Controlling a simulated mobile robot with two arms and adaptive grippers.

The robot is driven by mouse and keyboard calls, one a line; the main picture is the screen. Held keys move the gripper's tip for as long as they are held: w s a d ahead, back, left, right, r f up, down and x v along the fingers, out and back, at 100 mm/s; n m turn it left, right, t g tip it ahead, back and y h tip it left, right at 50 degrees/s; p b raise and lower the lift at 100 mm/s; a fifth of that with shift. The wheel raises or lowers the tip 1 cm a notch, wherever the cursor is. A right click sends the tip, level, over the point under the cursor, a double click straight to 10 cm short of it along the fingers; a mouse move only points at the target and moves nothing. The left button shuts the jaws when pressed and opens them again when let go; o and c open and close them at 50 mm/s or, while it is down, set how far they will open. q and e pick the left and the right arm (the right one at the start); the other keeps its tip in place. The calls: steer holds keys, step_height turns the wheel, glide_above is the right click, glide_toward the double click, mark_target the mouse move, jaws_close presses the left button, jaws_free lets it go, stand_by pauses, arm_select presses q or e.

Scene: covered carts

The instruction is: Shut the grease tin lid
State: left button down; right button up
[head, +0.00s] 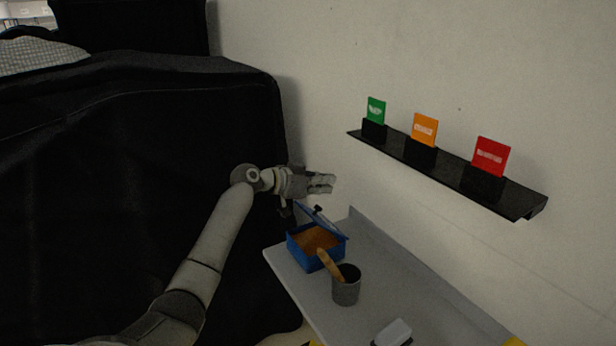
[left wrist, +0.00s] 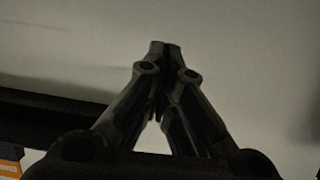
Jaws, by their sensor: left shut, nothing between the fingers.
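The grease tin (head: 308,257) is a blue box with brown grease inside, on the far end of a grey shelf in the head view. Its blue lid (head: 326,221) with a dark knob stands open, tilted up at the tin's back side. My left gripper (head: 332,182) is above the tin and lid, apart from them, pointing right toward the wall. It is shut and empty; in the left wrist view its fingertips (left wrist: 165,47) meet. The tin does not show in the left wrist view. My right gripper is in neither view.
A dark cup (head: 346,289) with a wooden-handled tool (head: 328,262) stands close in front of the tin. A pale block (head: 393,333) lies nearer on the grey shelf (head: 300,292). A black wall ledge (head: 455,180) holds green, orange and red cards. Black-covered carts (head: 130,150) fill the left.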

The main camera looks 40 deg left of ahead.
mark_target(317, 206)
arm_select(q)
steer(key=shift+s+a+f+p, duration=0.15)
steer(key=shift+s+f+p, duration=0.15)
steer(key=shift+s+f, duration=0.25)
steer(key=shift+s+a+f+p, duration=0.15)
steer(key=shift+s+f+p, duration=0.15)
steer(key=shift+f, duration=0.35)
steer(key=shift+s+a+f, duration=0.1)
steer(key=shift+s+f, duration=0.05)
steer(key=shift+s, duration=0.05)
steer(key=shift+s+f, duration=0.1)
steer(key=shift+f, duration=0.15)
